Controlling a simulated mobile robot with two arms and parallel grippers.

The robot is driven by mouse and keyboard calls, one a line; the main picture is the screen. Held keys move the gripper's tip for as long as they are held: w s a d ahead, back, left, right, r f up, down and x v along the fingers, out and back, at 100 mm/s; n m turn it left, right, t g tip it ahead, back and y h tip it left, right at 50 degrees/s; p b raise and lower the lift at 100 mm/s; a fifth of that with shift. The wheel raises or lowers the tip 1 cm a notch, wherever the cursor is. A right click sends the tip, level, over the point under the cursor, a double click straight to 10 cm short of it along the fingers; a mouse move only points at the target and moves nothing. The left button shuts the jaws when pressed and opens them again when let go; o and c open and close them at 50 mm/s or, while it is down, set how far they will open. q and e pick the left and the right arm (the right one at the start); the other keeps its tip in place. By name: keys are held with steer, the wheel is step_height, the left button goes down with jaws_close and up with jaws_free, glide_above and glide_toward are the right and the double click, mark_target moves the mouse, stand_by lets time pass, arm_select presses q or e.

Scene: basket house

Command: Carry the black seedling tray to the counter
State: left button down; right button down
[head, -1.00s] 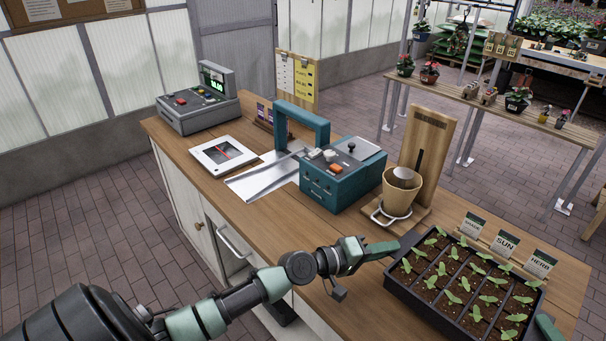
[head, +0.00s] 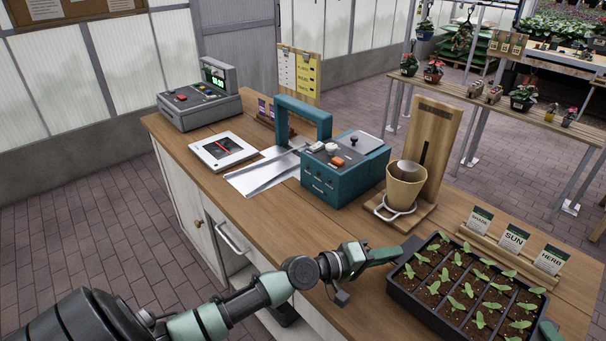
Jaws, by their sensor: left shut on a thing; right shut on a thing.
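The black seedling tray (head: 432,318) holds rows of small green seedlings in dark soil. It is at the lower right of the head view, over the front right part of the wooden counter (head: 290,245). I cannot tell whether it touches the counter top. My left gripper (head: 390,252) is shut on the tray's left end, at a dark tab. My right gripper (head: 549,330) shows only as a green piece at the tray's right end, shut on it; the rest is out of frame. The tray looks about level.
Seed signs (head: 515,239) in a wooden holder stand just behind the tray. A wooden stand with a tan pot (head: 404,187) is behind its left corner. A teal machine (head: 345,172), a scale (head: 223,150) and a register (head: 199,106) stand farther left. Bare counter lies between the tray and machine.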

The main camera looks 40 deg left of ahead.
arm_select(q)
steer(key=shift+s+d+f, duration=0.1)
steer(key=shift+d+f, duration=0.15)
steer(key=shift+f, duration=0.05)
arm_select(e)
steer(key=shift+s+a+f, duration=0.1)
steer(key=shift+a+f, duration=0.2)
steer(key=shift+f, duration=0.05)
arm_select(q)
steer(key=c, duration=1.5)
jaws_free()
arm_select(e)
steer(key=c, duration=1.4)
jaws_free()
arm_select(q)
steer(key=shift+a, duration=0.15)
arm_select(e)
steer(key=shift+d, duration=0.15)
arm_select(q)
steer(key=o, duration=0.9)
steer(key=shift+a, duration=0.1)
arm_select(e)
steer(key=shift+d+r, duration=0.1)
arm_select(q)
steer(key=shift+s, duration=0.1)
steer(key=v, duration=1)
steer(key=shift+s, duration=0.2)
steer(key=shift+v, duration=0.75)
